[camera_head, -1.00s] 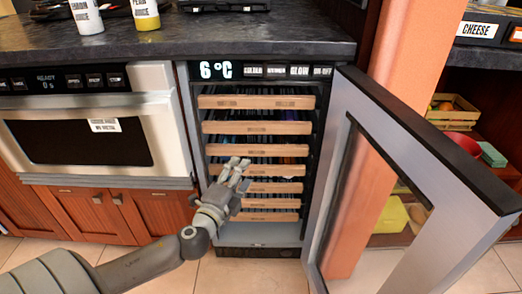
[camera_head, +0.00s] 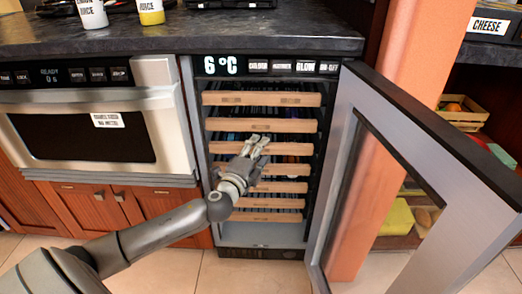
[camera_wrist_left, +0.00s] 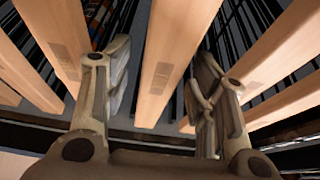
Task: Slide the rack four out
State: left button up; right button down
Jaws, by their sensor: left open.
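The cooler holds a stack of racks with pale wooden fronts, all pushed in. The fourth front from the top (camera_head: 291,169) is partly hidden behind my left gripper (camera_head: 256,145). That gripper is open, with its fingertips in front of the third front (camera_head: 295,148) in the head view. In the left wrist view, one wooden front (camera_wrist_left: 174,45) runs between the two spread fingers (camera_wrist_left: 160,72). I cannot tell whether they touch it, nor for certain which rack it is. My right gripper is not in view.
The cooler's glass door (camera_head: 432,150) stands open on the right. A microwave drawer (camera_head: 85,135) is shut on the left. A dark counter (camera_head: 230,35) lies above, with juice bottles. A wooden crate (camera_head: 462,112) sits on a shelf at right.

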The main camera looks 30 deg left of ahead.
pick_arm(q)
jog(key=shift+w+a, duration=0.1)
jog(key=shift+w, duration=0.8)
jog(key=shift+c, duration=0.2)
grip_shut()
